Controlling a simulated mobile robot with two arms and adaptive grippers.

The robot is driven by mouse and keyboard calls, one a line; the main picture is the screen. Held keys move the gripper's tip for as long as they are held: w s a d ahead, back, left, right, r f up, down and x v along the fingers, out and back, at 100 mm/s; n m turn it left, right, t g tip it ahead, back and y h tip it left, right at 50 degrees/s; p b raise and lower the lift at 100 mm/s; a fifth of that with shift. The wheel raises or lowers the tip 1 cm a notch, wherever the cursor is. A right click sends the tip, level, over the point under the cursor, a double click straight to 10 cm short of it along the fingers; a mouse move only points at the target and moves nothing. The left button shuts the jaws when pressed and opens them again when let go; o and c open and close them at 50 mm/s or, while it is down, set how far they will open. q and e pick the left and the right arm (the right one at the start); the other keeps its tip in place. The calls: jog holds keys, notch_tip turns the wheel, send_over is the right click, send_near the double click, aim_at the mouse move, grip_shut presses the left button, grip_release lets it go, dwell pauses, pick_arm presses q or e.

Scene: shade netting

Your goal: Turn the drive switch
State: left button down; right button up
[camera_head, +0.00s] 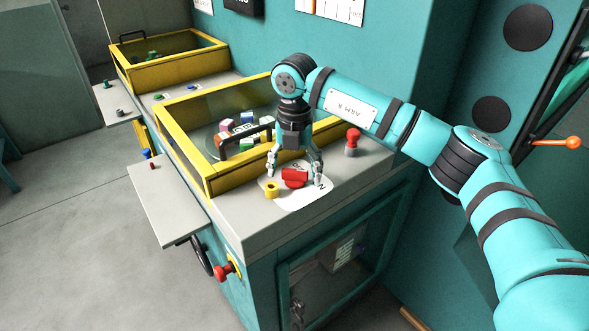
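A red knob (294,179), which looks like the drive switch, sits on a pale marked plate (310,197) on the near corner of the grey machine top. My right gripper (295,170) points down directly over it. Its fingers are spread, one on the left and one on the right of the knob, with space visible between them and the red part. I cannot tell whether either finger touches it. A small yellow piece (271,190) stands on the plate's left edge. My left gripper is not in view.
A red-topped lever (352,141) stands right of the gripper. A yellow-framed bin (205,172) with coloured blocks and a black handle lies close behind-left. A red stop button (223,271) is on the front. A grey side shelf (170,205) juts out left.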

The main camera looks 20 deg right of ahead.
aim_at(294, 171)
jog(key=shift+f, duration=0.1)
notch_tip(294, 171, up, 12)
dwell(0.5)
